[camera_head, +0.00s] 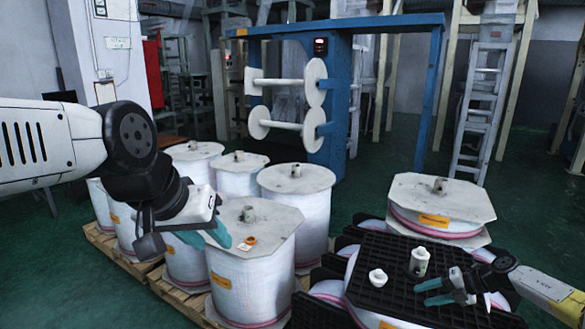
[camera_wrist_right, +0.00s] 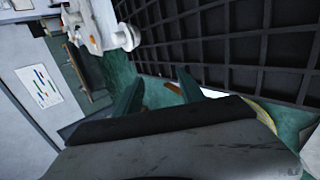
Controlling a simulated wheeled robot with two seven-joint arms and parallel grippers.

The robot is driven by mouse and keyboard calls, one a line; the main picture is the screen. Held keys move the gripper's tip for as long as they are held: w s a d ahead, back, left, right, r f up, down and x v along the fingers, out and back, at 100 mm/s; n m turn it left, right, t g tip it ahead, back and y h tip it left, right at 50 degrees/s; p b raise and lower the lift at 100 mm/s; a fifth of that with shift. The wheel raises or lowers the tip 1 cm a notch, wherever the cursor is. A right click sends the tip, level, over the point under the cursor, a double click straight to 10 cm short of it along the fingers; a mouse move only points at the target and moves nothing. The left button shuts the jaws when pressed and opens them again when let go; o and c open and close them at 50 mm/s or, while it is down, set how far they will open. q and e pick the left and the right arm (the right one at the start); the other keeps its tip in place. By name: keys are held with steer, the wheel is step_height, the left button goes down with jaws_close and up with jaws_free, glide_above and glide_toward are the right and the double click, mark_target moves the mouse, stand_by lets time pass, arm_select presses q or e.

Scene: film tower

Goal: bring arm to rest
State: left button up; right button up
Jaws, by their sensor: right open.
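My left gripper (camera_head: 206,236) hangs over the front wrapped film roll (camera_head: 250,272), its teal fingers apart and empty. A small orange ring (camera_head: 250,240) lies on that roll's white top plate, just right of the fingers. My right gripper (camera_head: 424,294) is low over the black grid pallet (camera_head: 385,250) at the right, its fingers apart with nothing between them. The right wrist view shows the same open fingers (camera_wrist_right: 160,78) beside the dark grid.
A white core plug (camera_head: 419,261) and a smaller white piece (camera_head: 377,278) stand on the black pallet near my right gripper. Several wrapped rolls stand on a wooden pallet (camera_head: 165,285). A blue frame (camera_head: 335,100) with white spools stands behind. Green floor between is clear.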

steer(key=shift+w+a+n+h, duration=0.1)
steer(key=shift+w+n+h, duration=0.4)
steer(key=shift+h, duration=0.1)
steer(key=w+a+r+n+t+h, duration=0.1)
steer(key=w+a+r+n+h, duration=0.25)
steer(key=w+r+n, duration=0.35)
steer(key=w+a+r+n+t+h, duration=0.1)
steer(key=w+a+r+n+h, duration=0.1)
steer(key=w+r+n+h, duration=0.5)
steer(key=s+a+r+n+t+y, duration=0.2)
steer(key=a+r+n+t+y, duration=0.2)
steer(key=a+r+n, duration=0.95)
steer(key=s+a+r+n+g+y, duration=0.25)
steer(key=s+a+r+n, duration=0.35)
steer(key=s+a+r, duration=0.7)
steer(key=s+d+n+g, duration=0.1)
steer(key=s+n, duration=0.2)
steer(key=s, duration=0.9)
steer(key=s+d+f+n+g+h, duration=0.1)
steer(key=s+n, duration=0.3)
steer(key=s, duration=0.7)
steer(key=shift+s+d+f, duration=0.15)
steer(key=shift+s+d, duration=0.25)
steer(key=shift+d, duration=0.4)
